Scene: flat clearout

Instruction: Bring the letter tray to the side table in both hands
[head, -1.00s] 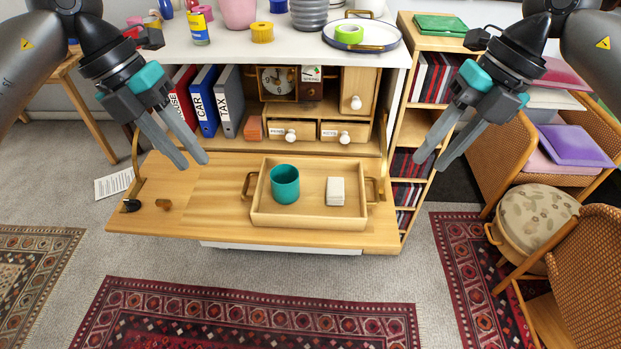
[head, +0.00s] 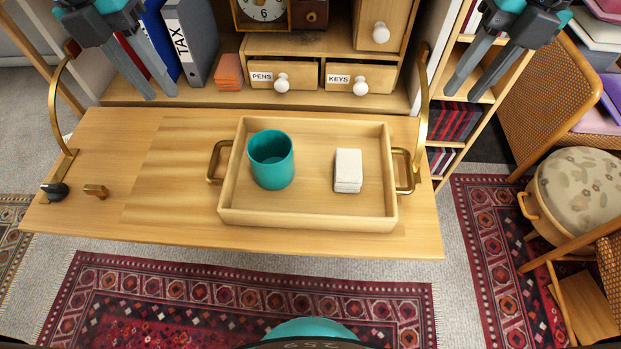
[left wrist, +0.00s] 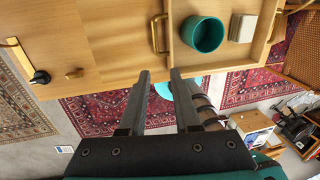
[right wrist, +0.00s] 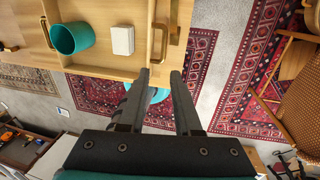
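The wooden letter tray (head: 310,216) lies flat on the lowered desk flap. It holds a teal cup (head: 271,160) on its left and a small white stack (head: 347,171) on its right. It has a brass handle at each end, the left one (head: 214,162) and the right one (head: 407,171). My left gripper (head: 163,90) is open and empty, above and left of the tray. My right gripper (head: 462,92) is open and empty, above and right of it. The tray also shows in the left wrist view (left wrist: 262,45) and the right wrist view (right wrist: 104,69). I cannot identify the side table.
The wooden flap (head: 150,200) has brass stays on both sides and a dark knob (head: 54,191) at left. Drawers, binders and a clock stand behind it. A bookcase, wicker chair (head: 540,90) and round stool (head: 580,185) are at right. Rugs cover the floor in front.

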